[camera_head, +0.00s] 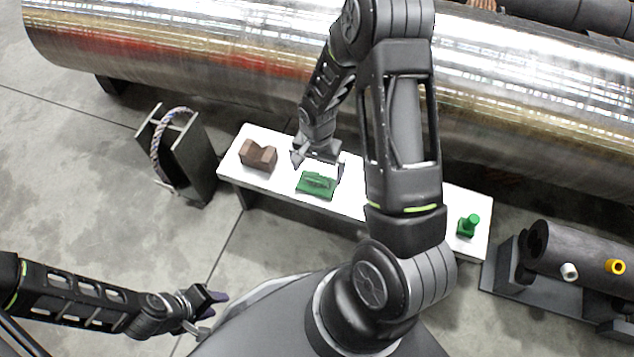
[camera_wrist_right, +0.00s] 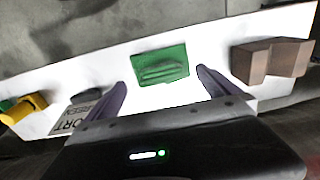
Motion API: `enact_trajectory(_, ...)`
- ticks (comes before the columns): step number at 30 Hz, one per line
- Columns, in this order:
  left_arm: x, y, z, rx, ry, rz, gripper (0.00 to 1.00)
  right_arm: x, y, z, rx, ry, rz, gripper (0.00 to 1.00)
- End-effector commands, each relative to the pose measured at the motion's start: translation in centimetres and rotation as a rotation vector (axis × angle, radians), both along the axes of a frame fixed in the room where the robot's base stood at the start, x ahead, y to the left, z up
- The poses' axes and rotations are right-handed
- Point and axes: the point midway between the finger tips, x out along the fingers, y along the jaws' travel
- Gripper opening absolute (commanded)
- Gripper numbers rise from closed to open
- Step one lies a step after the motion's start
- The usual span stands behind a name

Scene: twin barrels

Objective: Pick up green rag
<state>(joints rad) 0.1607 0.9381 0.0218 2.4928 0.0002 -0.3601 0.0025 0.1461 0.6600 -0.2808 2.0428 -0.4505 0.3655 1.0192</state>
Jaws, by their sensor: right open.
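The green rag (camera_head: 317,185) lies folded on the white bench (camera_head: 232,162), left of its middle. In the right wrist view the green rag (camera_wrist_right: 160,65) lies just beyond and between the two fingertips. My right gripper (camera_head: 318,160) is open and empty, close above the rag's far side; in the wrist view its fingers (camera_wrist_right: 160,82) are spread wide, apart from the rag. My left gripper (camera_head: 214,306) is at the lower left over the floor, away from the bench. Whether its jaws are open is unclear.
A brown notched block (camera_head: 258,155) stands left of the rag. A green knobbed piece (camera_head: 468,225) stands at the bench's right end. A large metal cylinder (camera_head: 250,55) lies behind. A grey box with a rope handle (camera_head: 185,150) stands left, a dark pipe fixture (camera_head: 575,260) right.

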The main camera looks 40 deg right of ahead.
Motion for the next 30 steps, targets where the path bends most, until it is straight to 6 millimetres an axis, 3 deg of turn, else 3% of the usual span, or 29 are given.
enact_trajectory(10, 0.5, 0.5, -1.9, 0.007, -0.008, 0.011, 0.36, 0.1, 0.1, -4.7, 0.001, 0.002, 0.0, 1.0)
enact_trajectory(30, 0.5, 0.5, -1.8, 0.007, -0.008, 0.011, 0.36, 0.1, 0.1, -4.9, 0.001, 0.001, 0.0, 0.99)
